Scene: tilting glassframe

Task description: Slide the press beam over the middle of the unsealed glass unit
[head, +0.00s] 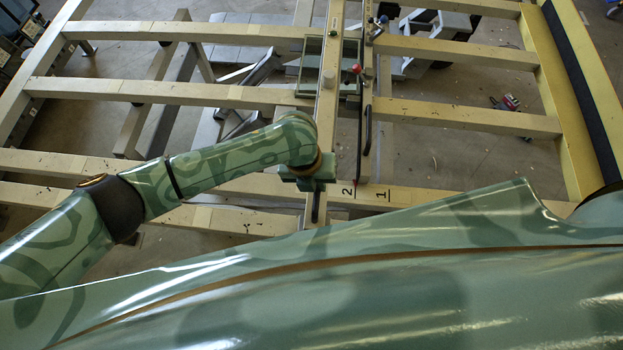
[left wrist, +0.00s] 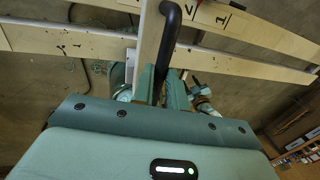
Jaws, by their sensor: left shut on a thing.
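The press beam (head: 327,100) is a long pale bar lying across the slats of the tilting frame, running from the top edge towards me. A green-rimmed rectangular unit (head: 304,70), which looks like the glass unit, lies under the beam. In the head view the beam crosses near its middle; its inner part is partly hidden. My left gripper (head: 309,183) is at the beam's near end, shut on its black bar handle (left wrist: 171,40). In the left wrist view the handle runs down between the fingers (left wrist: 164,88). My right gripper is not in view.
A second narrow bar (head: 368,110) with a red knob (head: 356,69) and a black handle stands just right of the beam. A yellow side rail (head: 563,100) bounds the right. My own green body fills the foreground.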

